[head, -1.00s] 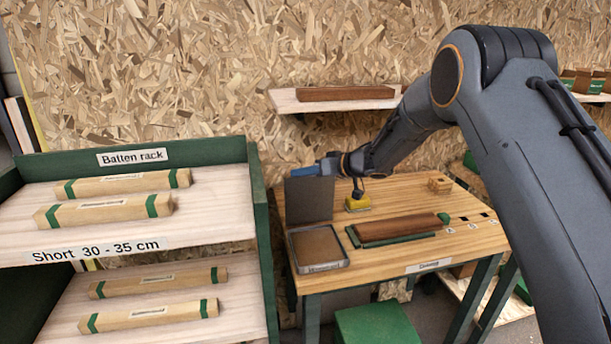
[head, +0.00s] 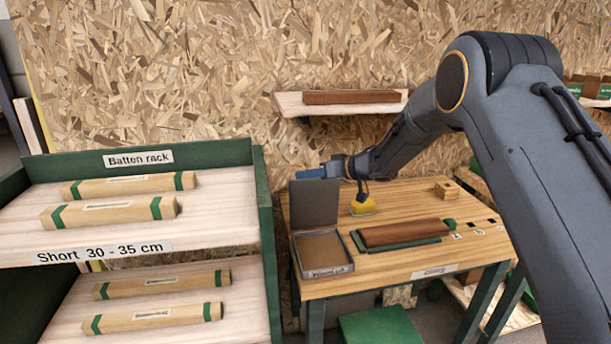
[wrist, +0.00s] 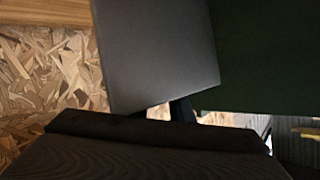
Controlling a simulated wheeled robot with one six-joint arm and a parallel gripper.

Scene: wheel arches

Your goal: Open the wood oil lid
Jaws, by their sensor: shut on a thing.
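The lid also shows as a flat grey panel in the wrist view (wrist: 155,50). My gripper (head: 312,173), with blue fingertips, is at the lid's top edge and shut on it. The exact contact is too small to see in the head view.
A yellow pad (head: 363,207) and a brown board on a green holder (head: 405,234) lie on the workbench (head: 390,273). A batten rack (head: 215,152) stands close to the left. A shelf (head: 290,103) with a brown block hangs behind. A green stool (head: 380,326) stands in front.

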